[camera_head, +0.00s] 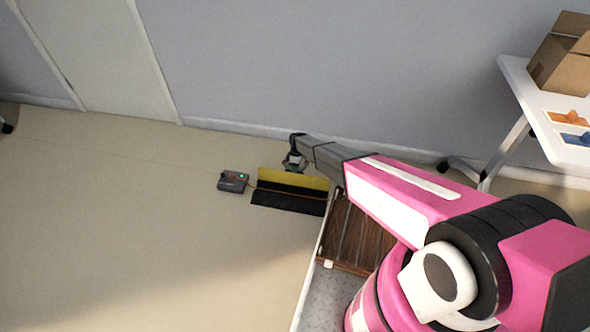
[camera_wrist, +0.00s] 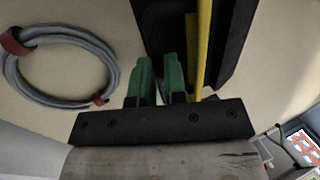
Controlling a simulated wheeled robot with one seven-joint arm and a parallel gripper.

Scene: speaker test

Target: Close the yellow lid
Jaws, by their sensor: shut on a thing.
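The yellow lid (camera_head: 292,179) shows in the head view as a strip along the back of a low black box (camera_head: 287,198) on the floor. It looks raised, with its yellow face toward the camera. In the wrist view the lid (camera_wrist: 203,45) is a thin yellow strip, nearly edge-on, with black surfaces (camera_wrist: 232,40) on both sides. My gripper (camera_head: 294,165) is low behind the lid. Its green fingers (camera_wrist: 159,75) are close together, just left of the yellow strip. They are closed on a dark part beside it; exactly which part is unclear.
A grey cable coil (camera_wrist: 108,55) with red ties lies on the floor in the wrist view. A white table (camera_head: 522,90) with a cardboard box (camera_head: 562,70) stands right. The floor at left is clear.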

